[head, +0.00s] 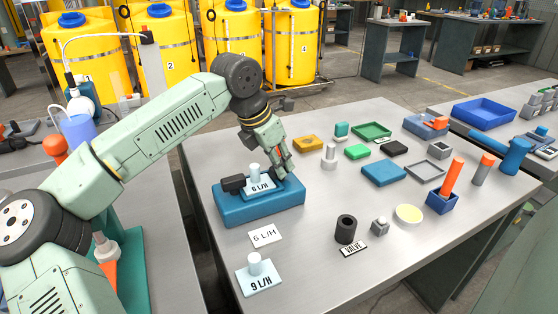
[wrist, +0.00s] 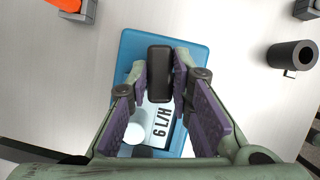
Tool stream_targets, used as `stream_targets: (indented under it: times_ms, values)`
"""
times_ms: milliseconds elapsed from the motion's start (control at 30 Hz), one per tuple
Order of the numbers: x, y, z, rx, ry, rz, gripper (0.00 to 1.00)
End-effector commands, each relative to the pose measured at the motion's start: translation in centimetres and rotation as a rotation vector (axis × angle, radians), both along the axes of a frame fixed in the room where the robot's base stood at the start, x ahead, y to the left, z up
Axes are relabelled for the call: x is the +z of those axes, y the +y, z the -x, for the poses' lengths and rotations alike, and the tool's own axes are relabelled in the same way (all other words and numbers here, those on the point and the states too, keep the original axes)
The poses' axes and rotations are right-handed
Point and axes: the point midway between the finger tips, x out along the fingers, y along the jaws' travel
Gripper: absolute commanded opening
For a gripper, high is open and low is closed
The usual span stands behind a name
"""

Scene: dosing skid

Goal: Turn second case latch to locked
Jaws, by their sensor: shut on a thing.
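A blue case (head: 262,212) lies on the workbench, and it also shows in the wrist view (wrist: 133,52). A pale "6 L/H" plate with a white peg (head: 255,177) sits on its top. One dark block-like latch (head: 233,183) is at the plate's left end. Another dark latch (wrist: 160,72) is at the plate's other end, its long side pointing away from the plate. My gripper (head: 285,170) reaches down over that right end. In the wrist view my gripper (wrist: 161,68) is shut on this latch, one finger on each side. The fingers partly hide the plate.

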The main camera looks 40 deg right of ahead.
Motion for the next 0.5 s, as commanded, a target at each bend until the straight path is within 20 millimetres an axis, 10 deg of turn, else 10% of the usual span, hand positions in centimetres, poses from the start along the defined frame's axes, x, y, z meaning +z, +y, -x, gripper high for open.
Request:
stream_targets:
  times_ms: [500]
  values:
    - [0.06, -0.03, -0.14, -0.214, -0.001, 0.0, 0.0]
